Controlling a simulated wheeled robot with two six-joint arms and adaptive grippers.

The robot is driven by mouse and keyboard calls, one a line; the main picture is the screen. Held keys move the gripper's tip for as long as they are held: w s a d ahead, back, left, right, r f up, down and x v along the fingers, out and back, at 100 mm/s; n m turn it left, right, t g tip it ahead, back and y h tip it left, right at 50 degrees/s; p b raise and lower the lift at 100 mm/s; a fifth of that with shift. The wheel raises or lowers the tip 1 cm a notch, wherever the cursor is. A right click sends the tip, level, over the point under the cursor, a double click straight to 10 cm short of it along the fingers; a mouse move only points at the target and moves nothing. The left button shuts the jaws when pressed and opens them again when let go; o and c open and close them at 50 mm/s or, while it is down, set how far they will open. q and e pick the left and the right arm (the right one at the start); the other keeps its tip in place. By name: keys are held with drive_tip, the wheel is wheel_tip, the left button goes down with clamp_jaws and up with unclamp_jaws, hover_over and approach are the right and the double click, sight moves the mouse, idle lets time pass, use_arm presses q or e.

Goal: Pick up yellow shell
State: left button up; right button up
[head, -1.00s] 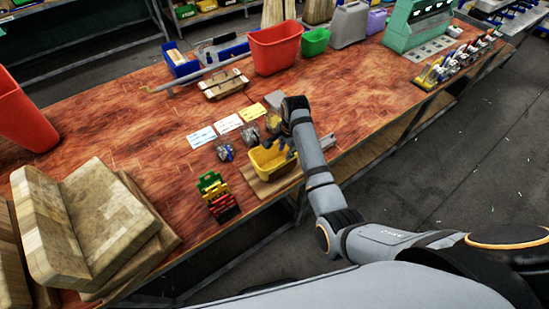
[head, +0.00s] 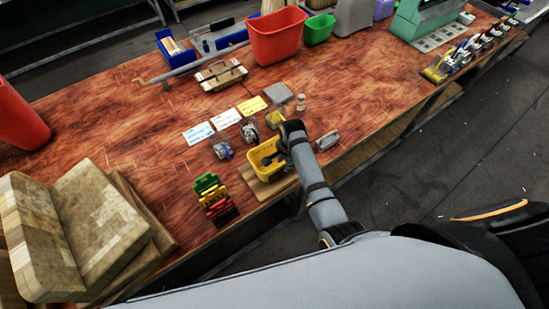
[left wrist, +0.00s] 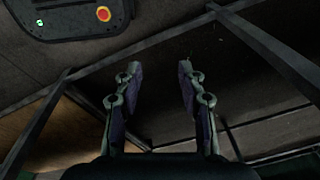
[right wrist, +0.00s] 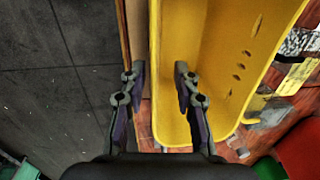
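The yellow shell (head: 257,162) is an open, bin-like yellow container on a wooden board near the table's front edge. My right gripper (head: 285,156) is at its right side in the head view, partly hidden by my wrist. In the right wrist view the yellow shell (right wrist: 215,60) fills the upper middle, and my right gripper (right wrist: 158,88) is open with one finger on each side of its near wall. I cannot tell whether the fingers touch the wall. My left gripper (left wrist: 155,78) is open and empty, away from the table.
A stack of red, yellow and green pieces (head: 212,198) stands left of the shell. Small metal parts (head: 249,132) and paper cards (head: 226,119) lie behind it. A grey part (head: 327,140) lies to the right.

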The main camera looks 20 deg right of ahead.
drive_tip(key=shift+s+a+r, duration=0.1)
drive_tip(key=shift+s+r, duration=0.1)
drive_tip(key=shift+s, duration=0.1)
drive_tip(key=shift+c, duration=1.2)
drive_tip(key=shift+s+r, duration=0.1)
drive_tip(key=shift+s, duration=0.1)
clamp_jaws()
drive_tip(key=shift+w, duration=0.1)
use_arm(q)
drive_tip(key=shift+s+a, duration=0.2)
drive_tip(key=shift+s, duration=0.5)
